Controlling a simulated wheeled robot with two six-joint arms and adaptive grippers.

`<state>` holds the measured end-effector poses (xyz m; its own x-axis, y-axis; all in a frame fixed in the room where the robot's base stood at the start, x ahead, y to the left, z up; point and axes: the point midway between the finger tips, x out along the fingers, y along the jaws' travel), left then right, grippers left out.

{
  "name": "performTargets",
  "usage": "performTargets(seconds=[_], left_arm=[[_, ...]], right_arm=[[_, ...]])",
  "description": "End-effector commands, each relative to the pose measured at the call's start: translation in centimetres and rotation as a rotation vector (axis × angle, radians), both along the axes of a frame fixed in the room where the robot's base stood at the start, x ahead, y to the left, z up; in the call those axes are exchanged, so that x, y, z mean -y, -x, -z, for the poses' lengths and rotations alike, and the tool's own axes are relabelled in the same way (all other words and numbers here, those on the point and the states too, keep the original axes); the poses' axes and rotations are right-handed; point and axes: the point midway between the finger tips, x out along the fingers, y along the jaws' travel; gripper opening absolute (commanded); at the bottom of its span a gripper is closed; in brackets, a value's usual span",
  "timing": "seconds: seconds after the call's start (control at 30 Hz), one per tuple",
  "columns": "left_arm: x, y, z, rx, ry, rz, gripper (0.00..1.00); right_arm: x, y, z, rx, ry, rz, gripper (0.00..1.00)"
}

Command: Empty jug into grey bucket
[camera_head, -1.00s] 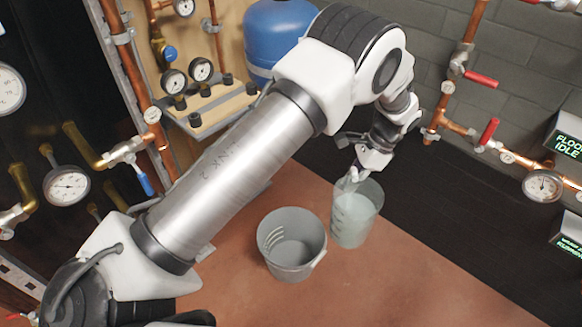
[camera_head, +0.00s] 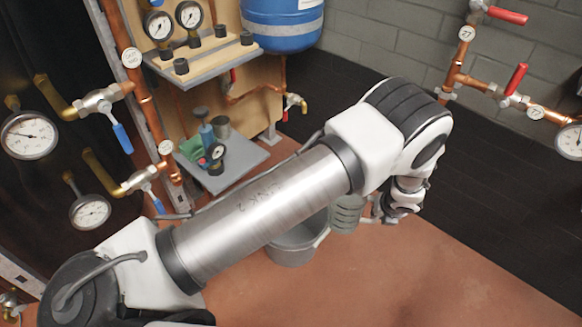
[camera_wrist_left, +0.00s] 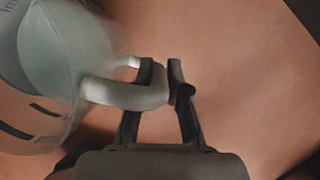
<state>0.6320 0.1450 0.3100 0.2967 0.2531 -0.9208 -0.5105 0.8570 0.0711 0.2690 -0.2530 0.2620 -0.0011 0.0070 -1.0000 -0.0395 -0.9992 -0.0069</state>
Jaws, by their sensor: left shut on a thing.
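The grey bucket (camera_head: 291,253) stands on the reddish floor, its far and left parts hidden behind my left arm in the head view. The translucent grey-green jug (camera_head: 347,214) is close to the bucket's right rim; I cannot tell whether they touch. My left gripper (camera_head: 377,211) is at the jug's right side, on its handle. In the left wrist view the jug (camera_wrist_left: 65,45) fills the left side, somewhat blurred, and its pale handle (camera_wrist_left: 120,95) runs to the fingers of my left gripper (camera_wrist_left: 166,75). How much liquid is in it is unclear. My right gripper is not in view.
A grey platform with small fittings (camera_head: 240,163) stands left of the arm, and a blue tank (camera_head: 282,25) is behind. Copper pipes with gauges (camera_head: 133,85) line the left, and more pipes (camera_head: 455,75) the right. The floor at front right is clear.

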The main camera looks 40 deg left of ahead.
Motion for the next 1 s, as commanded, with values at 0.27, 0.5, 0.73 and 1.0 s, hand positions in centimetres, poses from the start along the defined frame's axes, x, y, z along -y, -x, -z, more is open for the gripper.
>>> performTargets(seconds=[0.27,0.5,0.73,1.0], left_arm=[[-0.1,-0.1,-0.5,0.009,0.01,-0.007,0.0],[-0.5,0.1,-1.7,0.037,0.082,-0.011,0.0],[-1.1,0.3,-2.5,0.075,0.192,-0.012,0.0],[-1.9,0.6,-2.6,0.122,0.321,-0.013,0.0]], right_arm=[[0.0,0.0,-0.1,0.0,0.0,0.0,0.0],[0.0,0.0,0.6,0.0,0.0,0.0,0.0],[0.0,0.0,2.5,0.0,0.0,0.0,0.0],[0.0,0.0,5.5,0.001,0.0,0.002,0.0]])
